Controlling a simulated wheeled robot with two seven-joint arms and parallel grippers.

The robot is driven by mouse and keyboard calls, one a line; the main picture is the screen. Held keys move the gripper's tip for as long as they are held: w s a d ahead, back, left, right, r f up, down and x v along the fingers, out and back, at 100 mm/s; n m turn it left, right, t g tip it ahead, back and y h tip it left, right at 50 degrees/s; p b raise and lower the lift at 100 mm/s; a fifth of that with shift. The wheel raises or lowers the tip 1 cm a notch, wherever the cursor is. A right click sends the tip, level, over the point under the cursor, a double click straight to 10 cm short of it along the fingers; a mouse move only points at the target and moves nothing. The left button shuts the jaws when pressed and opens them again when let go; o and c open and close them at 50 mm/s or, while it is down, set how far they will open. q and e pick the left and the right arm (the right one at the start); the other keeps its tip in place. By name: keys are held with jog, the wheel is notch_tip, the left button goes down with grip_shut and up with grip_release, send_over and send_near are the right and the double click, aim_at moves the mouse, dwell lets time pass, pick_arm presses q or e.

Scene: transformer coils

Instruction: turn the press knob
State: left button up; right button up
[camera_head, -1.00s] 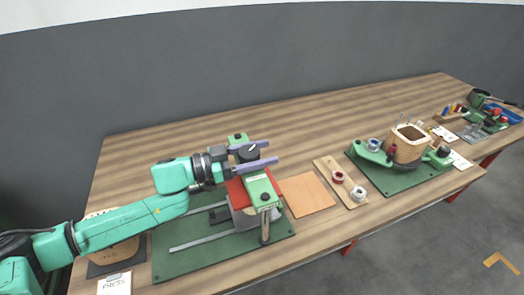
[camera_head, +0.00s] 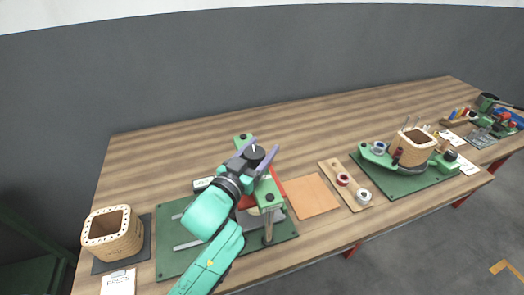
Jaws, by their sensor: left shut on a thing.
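The press, with a green top bar (camera_head: 269,194), stands on a green base plate (camera_head: 172,262) at the left of the bench. Its black round knob (camera_head: 255,156) sits on top and has a pale mark near its far edge. My left gripper (camera_head: 257,153) has its two purple fingers on either side of the knob and is shut on it. My left arm comes up from the bottom and hides part of the press and base plate. My right gripper is not in view.
A wooden coil former (camera_head: 112,236) stands on a dark mat at left, beside a PRESS card (camera_head: 118,283). Right of the press lie an orange sheet (camera_head: 310,196), a wooden strip (camera_head: 340,178) with spools, and a second green station (camera_head: 389,184). The bench behind is clear.

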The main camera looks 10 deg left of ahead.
pick_arm(q)
jog(key=shift+r+y, duration=0.25)
jog(key=shift+y, duration=0.05)
jog(key=o, duration=1.4)
jog(key=shift+w+f, duration=0.1)
jog(key=shift+f, duration=0.05)
